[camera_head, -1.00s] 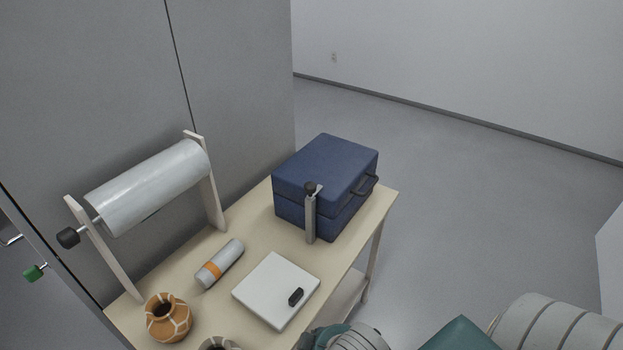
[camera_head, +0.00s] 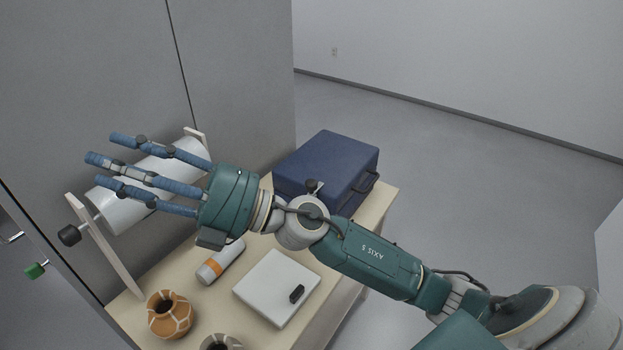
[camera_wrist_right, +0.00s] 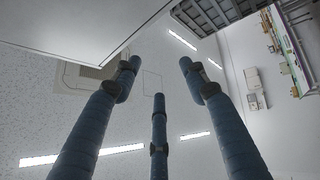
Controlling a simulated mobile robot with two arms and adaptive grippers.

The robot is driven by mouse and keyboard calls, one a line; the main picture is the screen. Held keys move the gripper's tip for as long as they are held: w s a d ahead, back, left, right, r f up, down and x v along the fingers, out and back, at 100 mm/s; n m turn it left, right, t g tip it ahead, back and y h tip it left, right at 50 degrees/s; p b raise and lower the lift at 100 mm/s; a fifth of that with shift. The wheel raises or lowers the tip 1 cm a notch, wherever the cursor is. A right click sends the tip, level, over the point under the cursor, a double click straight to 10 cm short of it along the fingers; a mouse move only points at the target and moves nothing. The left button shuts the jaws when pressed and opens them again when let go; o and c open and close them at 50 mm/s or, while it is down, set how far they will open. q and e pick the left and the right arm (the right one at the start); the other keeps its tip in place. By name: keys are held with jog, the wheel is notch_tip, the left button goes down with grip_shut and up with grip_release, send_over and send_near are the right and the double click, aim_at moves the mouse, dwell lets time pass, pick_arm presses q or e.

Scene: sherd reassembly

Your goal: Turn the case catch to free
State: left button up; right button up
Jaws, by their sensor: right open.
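The blue case (camera_head: 327,165) stands at the far right end of the table, with a dark handle on its right side. The case catch (camera_head: 315,186) shows only as a dark knob at the case's front; my right arm hides the grey post below it. My right gripper (camera_head: 120,165) is open and empty, above the table in front of the grey-white roll, left of the case. In the right wrist view its three blue fingers (camera_wrist_right: 160,100) are spread, with ceiling and walls beyond. My left gripper is not in view.
A roll (camera_head: 125,205) sits on a stand at the table's back left.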

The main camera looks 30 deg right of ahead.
jog(key=s+a+f+n+g, duration=0.2)
jog(key=a+f+n+g, duration=0.2)
jog(key=n+g, duration=0.2)
jog(key=m+g+h, duration=0.2)
jog(key=g+h, duration=0.1)
jog(key=h, duration=1.8)
send_near(312, 182)
jog(key=p+x, duration=0.2)
jog(key=x, duration=0.6)
jog(key=shift+w+f, duration=0.15)
jog(key=shift+f, duration=0.2)
jog(key=shift+c, duration=0.2)
